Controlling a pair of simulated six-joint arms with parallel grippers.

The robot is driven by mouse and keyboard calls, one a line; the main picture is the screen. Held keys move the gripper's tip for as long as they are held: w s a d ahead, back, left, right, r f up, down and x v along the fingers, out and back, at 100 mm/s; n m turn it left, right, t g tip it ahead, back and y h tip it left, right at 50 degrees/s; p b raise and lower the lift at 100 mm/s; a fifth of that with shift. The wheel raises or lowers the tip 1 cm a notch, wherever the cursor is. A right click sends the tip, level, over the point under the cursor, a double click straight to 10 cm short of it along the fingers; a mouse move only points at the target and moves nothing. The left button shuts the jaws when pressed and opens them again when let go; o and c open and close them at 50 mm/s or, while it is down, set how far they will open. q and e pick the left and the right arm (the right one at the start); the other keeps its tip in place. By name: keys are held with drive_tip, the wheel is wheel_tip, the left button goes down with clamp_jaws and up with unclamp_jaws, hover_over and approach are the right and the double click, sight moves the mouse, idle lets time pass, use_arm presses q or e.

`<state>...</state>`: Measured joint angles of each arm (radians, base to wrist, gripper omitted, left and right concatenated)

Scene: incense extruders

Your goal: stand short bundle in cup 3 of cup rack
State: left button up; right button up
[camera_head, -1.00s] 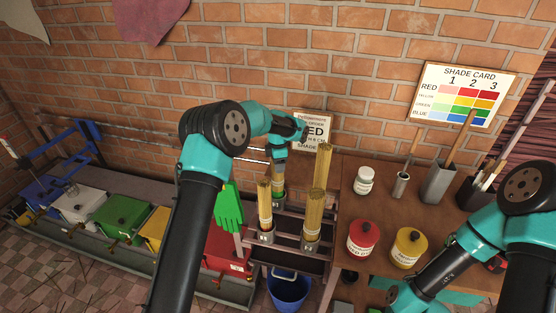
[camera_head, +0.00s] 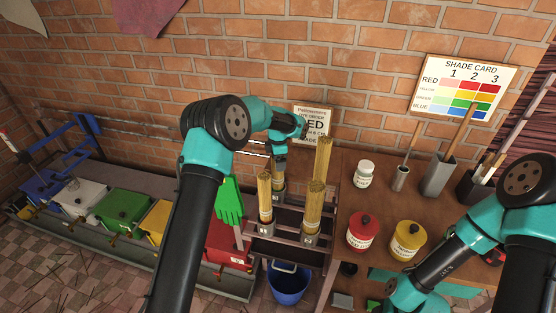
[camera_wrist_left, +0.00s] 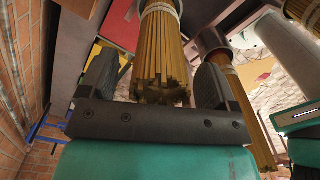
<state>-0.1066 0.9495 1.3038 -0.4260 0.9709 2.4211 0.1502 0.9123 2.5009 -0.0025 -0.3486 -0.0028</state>
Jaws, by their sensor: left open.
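The cup rack (camera_head: 290,252) holds cups with upright incense bundles. A banded bundle (camera_head: 265,190) stands in the front left cup, and a taller bundle (camera_head: 319,190) stands in the front right cup. A third bundle, mostly hidden by my left gripper (camera_head: 279,168), is at the back cup (camera_head: 278,192). In the left wrist view, my left gripper (camera_wrist_left: 158,82) is open, with a finger on each side of a bundle's end (camera_wrist_left: 160,60). I cannot tell whether the fingers touch it. Another bundle (camera_wrist_left: 240,105) is outside the right finger.
A wooden table (camera_head: 385,195) at right carries a white jar (camera_head: 364,173), a red jar (camera_head: 362,232), a yellow jar (camera_head: 408,240) and tool holders. A blue bucket (camera_head: 288,285) is below the rack. A green glove (camera_head: 229,203) is left of the rack. The brick wall is close behind.

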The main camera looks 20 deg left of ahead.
use_arm(q)
wheel_tip(320, 180, up, 17)
drive_tip(key=shift+r, duration=0.2)
idle(0.7)
idle(0.5)
